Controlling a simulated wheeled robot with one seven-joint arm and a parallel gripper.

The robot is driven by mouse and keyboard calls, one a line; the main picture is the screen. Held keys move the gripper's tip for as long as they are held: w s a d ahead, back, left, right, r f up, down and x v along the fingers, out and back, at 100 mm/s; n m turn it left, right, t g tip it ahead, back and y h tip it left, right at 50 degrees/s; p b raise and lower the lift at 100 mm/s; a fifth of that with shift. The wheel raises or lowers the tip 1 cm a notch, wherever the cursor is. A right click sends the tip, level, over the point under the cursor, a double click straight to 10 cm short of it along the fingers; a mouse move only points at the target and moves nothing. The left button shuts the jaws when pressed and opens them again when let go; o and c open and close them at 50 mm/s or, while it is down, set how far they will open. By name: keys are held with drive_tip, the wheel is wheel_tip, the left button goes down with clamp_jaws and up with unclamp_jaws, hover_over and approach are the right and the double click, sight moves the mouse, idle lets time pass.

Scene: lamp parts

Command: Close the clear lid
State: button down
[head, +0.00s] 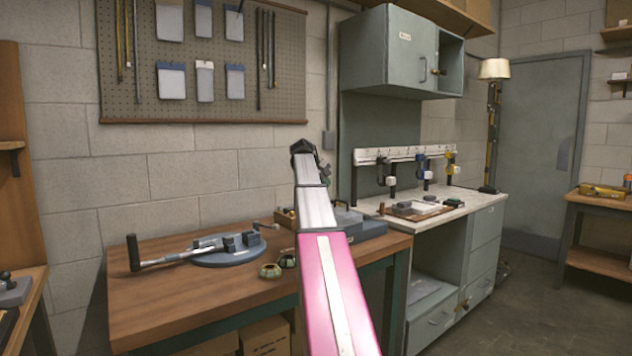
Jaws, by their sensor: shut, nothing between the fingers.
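I cannot make out the clear lid in the head view. A blue-grey case (372,229) sits at the right end of the wooden workbench, partly behind my arm. I cannot tell whether it has a clear lid or whether one stands open. My pink and grey arm reaches up and away over the bench, in front of the case. The arm's far end is dark and small, and my gripper's fingers are hidden behind it.
On the wooden workbench (190,305) are a round grey fixture (215,259) with a long handle and two small round parts (279,266). A pale counter (455,207) with a board and clamps stands right. A wall cabinet (388,50) hangs above it. Open floor lies at right.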

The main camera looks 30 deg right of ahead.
drive_tip(key=y, duration=0.2)
hover_over(336, 209)
wheel_tip(336, 209, down, 5)
drive_tip(key=shift+w+r, duration=0.15)
drive_tip(key=shift+r, duration=0.05)
drive_tip(key=shift+x, duration=1.15)
drive_tip(key=shift+d, duration=0.2)
drive_tip(key=shift+r, duration=0.25)
drive_tip(key=a+r, duration=0.3)
drive_tip(key=r, duration=1)
drive_tip(key=shift+r, duration=0.3)
